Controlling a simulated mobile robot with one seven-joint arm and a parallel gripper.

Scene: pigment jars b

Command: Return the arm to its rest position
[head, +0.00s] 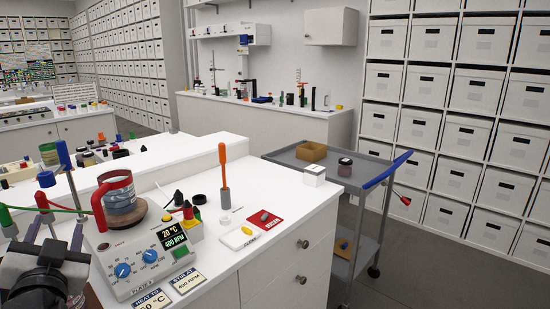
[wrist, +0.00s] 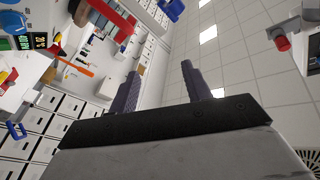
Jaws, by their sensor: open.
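My gripper (head: 54,233) is at the lower left of the head view, its two grey fingers pointing up, beside the hotplate. It is open, with nothing between the fingers. In the wrist view the gripper (wrist: 161,72) also shows two spread fingers with only wall and ceiling behind them. The rest of my arm is mostly cut off at the picture's left and bottom edges, so its full pose cannot be told.
Close to the gripper's right stands a hotplate (head: 125,285) bearing a red-handled glass beaker (head: 120,197). A red post and a blue-topped post (head: 64,155) stand nearby. An orange-handled tool (head: 224,170) stands upright on the counter (head: 290,200). A grey cart (head: 370,172) is at right.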

